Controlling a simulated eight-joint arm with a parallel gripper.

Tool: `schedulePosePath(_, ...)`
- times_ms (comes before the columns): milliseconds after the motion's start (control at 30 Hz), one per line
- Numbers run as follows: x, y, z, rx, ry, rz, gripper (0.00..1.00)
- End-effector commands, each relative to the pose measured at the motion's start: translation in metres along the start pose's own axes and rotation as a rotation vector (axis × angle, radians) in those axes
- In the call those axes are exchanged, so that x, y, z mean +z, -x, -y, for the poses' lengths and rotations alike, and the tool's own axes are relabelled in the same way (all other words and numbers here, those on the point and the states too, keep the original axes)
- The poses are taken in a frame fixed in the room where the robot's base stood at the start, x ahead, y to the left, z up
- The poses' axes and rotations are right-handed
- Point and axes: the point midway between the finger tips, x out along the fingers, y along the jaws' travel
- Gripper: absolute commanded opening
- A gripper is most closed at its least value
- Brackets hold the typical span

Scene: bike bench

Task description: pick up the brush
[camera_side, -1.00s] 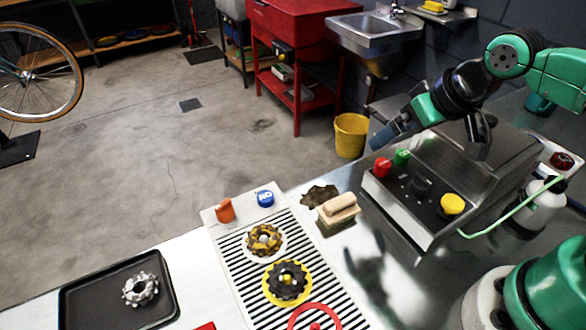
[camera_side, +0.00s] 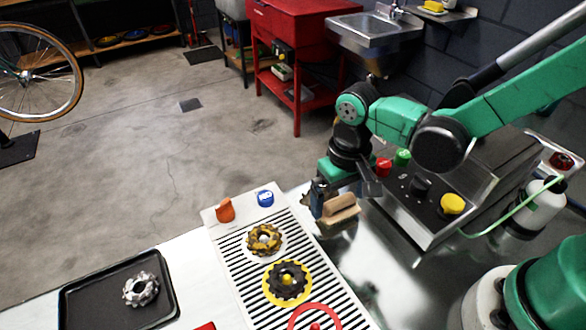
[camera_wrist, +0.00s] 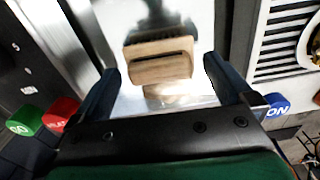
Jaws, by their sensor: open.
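The brush (camera_side: 340,208) has a pale wooden handle over a darker bristle block and stands on the steel bench, right of the slotted rack. In the wrist view the brush (camera_wrist: 160,62) lies ahead of my fingertips, roughly centred between them. My gripper (camera_side: 318,198) is just beside and behind the brush in the side view, pointing down. In the wrist view my gripper (camera_wrist: 160,78) has its two dark fingers wide apart with nothing held.
A control box with red, green and yellow buttons (camera_side: 452,204) stands right of the brush. The slotted rack (camera_side: 228,252) on the left bears sprockets, an orange piece (camera_side: 225,209) and a blue cap (camera_side: 265,198). A black tray (camera_side: 90,306) with a metal sprocket is at far left.

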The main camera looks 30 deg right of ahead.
Motion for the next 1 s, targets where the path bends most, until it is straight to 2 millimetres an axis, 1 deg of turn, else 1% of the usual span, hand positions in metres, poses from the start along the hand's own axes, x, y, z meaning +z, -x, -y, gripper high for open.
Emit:
schedulePosePath(100,-0.001,-0.011,0.0,0.0,0.0,-0.001,1.0)
schedulePosePath(200,0.0,-0.017,0.0,0.0,0.0,-0.001,1.0)
schedulePosePath(533,0.0,-0.02,0.0,0.0,0.0,-0.001,1.0)
schedulePosePath(567,0.0,-0.02,0.0,0.0,0.0,-0.001,0.91)
schedulePosePath(600,0.0,-0.02,0.0,0.0,0.0,-0.001,0.8)
schedulePosePath(667,0.0,-0.02,0.0,0.0,0.0,-0.001,0.63)
schedulePosePath(700,0.0,-0.02,0.0,0.0,0.0,-0.001,0.52)
schedulePosePath(767,0.0,-0.02,0.0,0.0,0.0,-0.001,0.35)
schedulePosePath(1000,0.0,-0.019,0.0,-0.001,0.0,-0.001,0.34)
